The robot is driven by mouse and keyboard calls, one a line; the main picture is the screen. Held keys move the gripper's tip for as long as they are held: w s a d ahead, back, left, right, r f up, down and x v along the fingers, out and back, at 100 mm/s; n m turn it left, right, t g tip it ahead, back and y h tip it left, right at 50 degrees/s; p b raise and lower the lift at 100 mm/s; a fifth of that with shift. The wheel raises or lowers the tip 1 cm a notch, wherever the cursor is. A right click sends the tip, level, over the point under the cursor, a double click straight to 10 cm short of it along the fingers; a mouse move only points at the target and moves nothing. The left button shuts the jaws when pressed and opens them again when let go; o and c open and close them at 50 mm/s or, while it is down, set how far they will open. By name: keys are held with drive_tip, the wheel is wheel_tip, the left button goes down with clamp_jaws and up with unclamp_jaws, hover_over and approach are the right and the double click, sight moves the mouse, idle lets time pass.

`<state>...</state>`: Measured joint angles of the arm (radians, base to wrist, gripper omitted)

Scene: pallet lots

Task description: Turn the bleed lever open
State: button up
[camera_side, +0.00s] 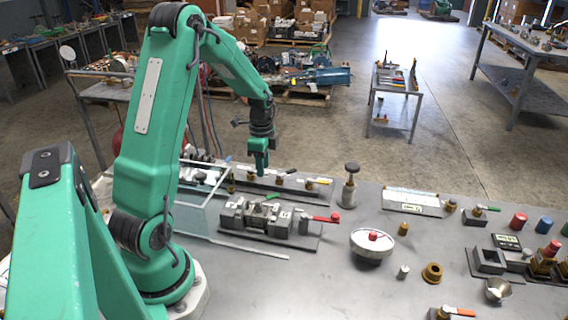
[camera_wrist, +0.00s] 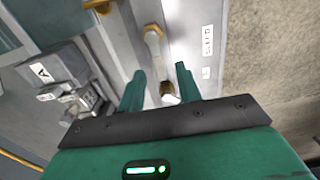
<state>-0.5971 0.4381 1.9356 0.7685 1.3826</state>
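My gripper (camera_side: 258,168) hangs above the back rail (camera_side: 265,187) at the rear of the bench, fingers pointing down. In the wrist view its two green fingers (camera_wrist: 161,86) stand apart, with nothing visibly clamped between them. A small brass fitting with a white end (camera_wrist: 168,98) shows beyond the gap; contact cannot be told. I cannot tell which is the bleed lever.
A clear-walled box (camera_side: 205,215) stands left of the valve block. A dark-knobbed post (camera_side: 350,185) stands to the right. The bench's front middle is clear.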

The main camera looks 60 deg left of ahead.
drive_tip(key=shift+f, duration=0.35)
clamp_jaws()
